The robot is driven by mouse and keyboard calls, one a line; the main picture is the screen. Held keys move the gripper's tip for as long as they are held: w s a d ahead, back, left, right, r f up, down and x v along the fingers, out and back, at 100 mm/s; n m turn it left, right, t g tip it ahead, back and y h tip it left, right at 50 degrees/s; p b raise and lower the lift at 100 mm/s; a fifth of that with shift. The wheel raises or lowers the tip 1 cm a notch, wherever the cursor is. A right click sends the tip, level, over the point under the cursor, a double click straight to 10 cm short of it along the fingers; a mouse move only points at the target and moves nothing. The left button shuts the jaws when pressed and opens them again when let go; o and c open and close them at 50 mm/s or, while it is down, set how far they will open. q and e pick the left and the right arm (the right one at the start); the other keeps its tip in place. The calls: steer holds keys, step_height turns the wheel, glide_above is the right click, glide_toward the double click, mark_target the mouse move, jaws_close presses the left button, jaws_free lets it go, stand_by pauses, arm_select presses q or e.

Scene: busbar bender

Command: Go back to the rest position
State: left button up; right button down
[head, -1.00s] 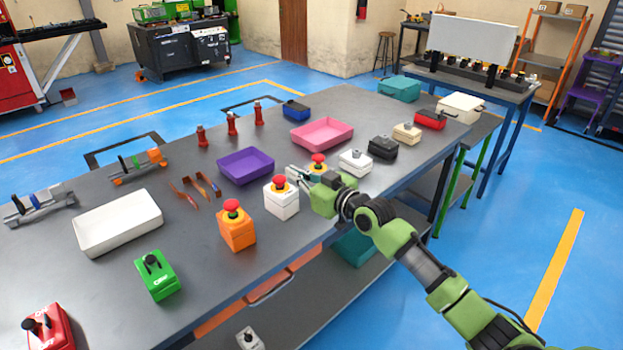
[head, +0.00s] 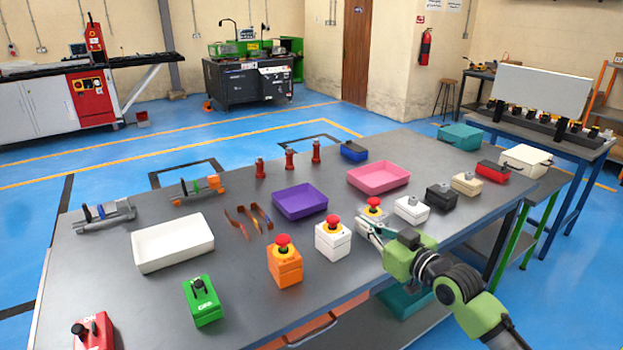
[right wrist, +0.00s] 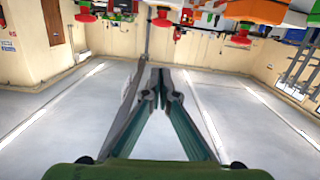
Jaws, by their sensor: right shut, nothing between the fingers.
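My right gripper (head: 368,230) is at the front edge of the grey workbench (head: 240,256), beside a box with a red emergency-stop button (head: 374,207). The gripper covers part of that box; whether they touch I cannot tell. In the right wrist view its fingers (right wrist: 155,82) meet at the tips, shut with nothing between them. My right arm comes in from the lower right. My left gripper is not in view.
A white box (head: 333,240) and an orange box (head: 285,265), both with red buttons, stand left of the gripper. A white switch box (head: 411,208) stands to its right. Purple (head: 300,202), pink (head: 379,177) and white (head: 173,243) trays lie on the bench.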

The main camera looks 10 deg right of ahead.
steer(key=s+a+f+g+h, duration=0.1)
steer(key=s+a+f+g, duration=0.25)
steer(key=s+f, duration=0.4)
steer(key=s+a+f+g, duration=0.2)
steer(key=s+a+f, duration=0.3)
steer(key=s+f, duration=0.3)
steer(key=s+d+f+m+g+h, duration=0.1)
steer(key=s+f+g+h, duration=0.3)
steer(key=s, duration=0.8)
steer(key=s+d+f+m+g, duration=0.25)
steer(key=s+f, duration=0.35)
steer(key=s, duration=0.6)
step_height(320, 180, down, 24)
steer(key=s+n+g, duration=0.1)
steer(key=s+d+f+g, duration=0.1)
steer(key=s+d+f, duration=0.1)
steer(key=s+f, duration=1.5)
steer(key=shift+s+d+f+g, duration=0.15)
steer(key=shift+s+f+g, duration=0.25)
steer(key=shift+s, duration=0.1)
